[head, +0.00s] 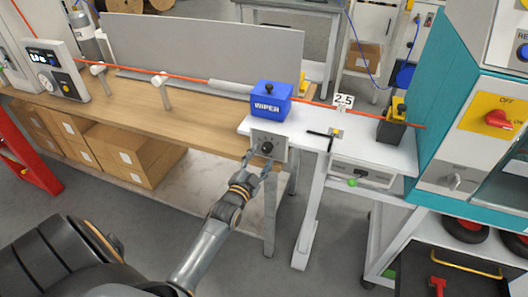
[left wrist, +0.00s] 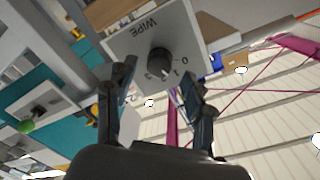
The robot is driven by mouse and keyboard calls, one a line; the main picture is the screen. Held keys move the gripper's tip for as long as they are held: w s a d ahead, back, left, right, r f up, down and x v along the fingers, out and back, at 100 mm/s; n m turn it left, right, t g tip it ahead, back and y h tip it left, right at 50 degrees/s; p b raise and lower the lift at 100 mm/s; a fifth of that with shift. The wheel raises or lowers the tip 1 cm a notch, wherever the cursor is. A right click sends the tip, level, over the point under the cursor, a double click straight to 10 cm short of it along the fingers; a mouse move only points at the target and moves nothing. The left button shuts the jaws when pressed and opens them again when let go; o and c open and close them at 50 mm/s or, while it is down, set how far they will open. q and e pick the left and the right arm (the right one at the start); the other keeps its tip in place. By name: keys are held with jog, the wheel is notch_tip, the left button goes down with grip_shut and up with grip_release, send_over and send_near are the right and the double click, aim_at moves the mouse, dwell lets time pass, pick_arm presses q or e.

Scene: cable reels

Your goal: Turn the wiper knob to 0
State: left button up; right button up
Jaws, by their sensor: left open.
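The wiper knob (head: 267,147) is a small black dial on a grey panel (head: 282,140) at the front of the bench, below the blue WIPER box (head: 270,101). In the left wrist view the knob (left wrist: 159,61) sits on the panel marked WIPE, with a 0 and a 1 legible at its right and lower right. Its pointer setting is too small to tell. My left gripper (head: 262,168) is open just in front of the panel. Its two fingers (left wrist: 160,84) stand apart, one on either side below the knob, with nothing between them. My right gripper does not show.
An orange cable (head: 180,77) runs along the wooden bench (head: 130,110) and through the blue box. A 2.5 sign (head: 343,100) and a black lever (head: 322,134) are to the right. A teal cabinet (head: 440,100) stands far right. Boxes (head: 130,152) lie under the bench.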

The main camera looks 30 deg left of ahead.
aim_at(267, 148)
pick_arm(q)
jog(key=shift+w+a, duration=0.15)
jog(key=shift+w, duration=0.6)
jog(key=shift+w+a, duration=0.1)
jog(key=shift+w, duration=0.6)
jog(key=shift+c, duration=0.4)
grip_shut()
jog(key=n, duration=0.3)
jog(key=shift+n+p, duration=0.3)
jog(key=shift+n, duration=2.1)
jog(key=shift+d+f, duration=0.1)
